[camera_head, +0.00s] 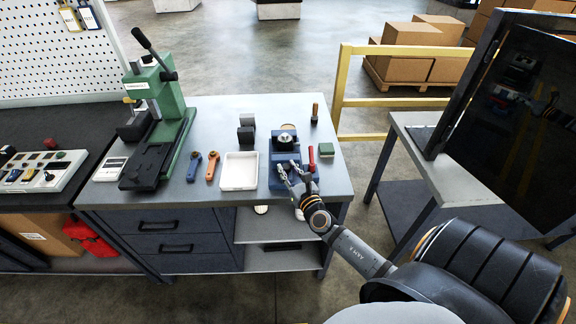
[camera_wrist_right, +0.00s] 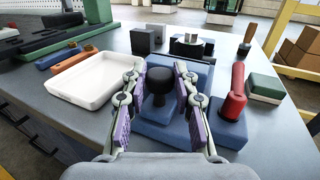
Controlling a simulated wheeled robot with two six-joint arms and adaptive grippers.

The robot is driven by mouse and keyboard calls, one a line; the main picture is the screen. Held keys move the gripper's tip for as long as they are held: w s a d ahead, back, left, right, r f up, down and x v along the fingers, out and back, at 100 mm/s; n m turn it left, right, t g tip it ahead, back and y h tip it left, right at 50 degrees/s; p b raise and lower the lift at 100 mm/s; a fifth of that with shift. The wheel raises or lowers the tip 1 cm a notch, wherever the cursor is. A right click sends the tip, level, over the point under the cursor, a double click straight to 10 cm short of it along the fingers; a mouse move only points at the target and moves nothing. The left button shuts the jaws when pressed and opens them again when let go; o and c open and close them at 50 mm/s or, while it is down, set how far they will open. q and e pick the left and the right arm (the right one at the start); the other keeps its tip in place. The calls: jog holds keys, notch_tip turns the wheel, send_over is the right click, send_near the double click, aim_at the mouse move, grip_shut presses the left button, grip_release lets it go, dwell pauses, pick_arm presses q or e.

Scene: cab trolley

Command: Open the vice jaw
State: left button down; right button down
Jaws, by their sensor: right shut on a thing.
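The blue vice (camera_head: 285,180) stands near the right end of the grey workbench. In the right wrist view its blue body (camera_wrist_right: 176,134) lies below the fingers, with a black knob (camera_wrist_right: 160,80) on a short stem facing me. My right gripper (camera_head: 297,178) reaches in at the front of the vice. My left gripper is not in view.
A white tray (camera_head: 239,170) stands close left of the vice, and a red-handled tool (camera_head: 311,158) close right. An orange tool (camera_head: 212,166), a blue tool (camera_head: 194,166) and a green press (camera_head: 163,115) are further left. A dark monitor (camera_head: 510,130) stands at right.

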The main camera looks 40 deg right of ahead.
jog(key=shift+w, duration=0.15)
jog(key=c, duration=1)
grip_release()
jog(key=shift+d, duration=0.1)
jog(key=s, duration=0.4)
jog(key=s+a, duration=0.1)
jog(key=s, duration=0.3)
jog(key=s+a, duration=0.1)
jog(key=s, duration=0.3)
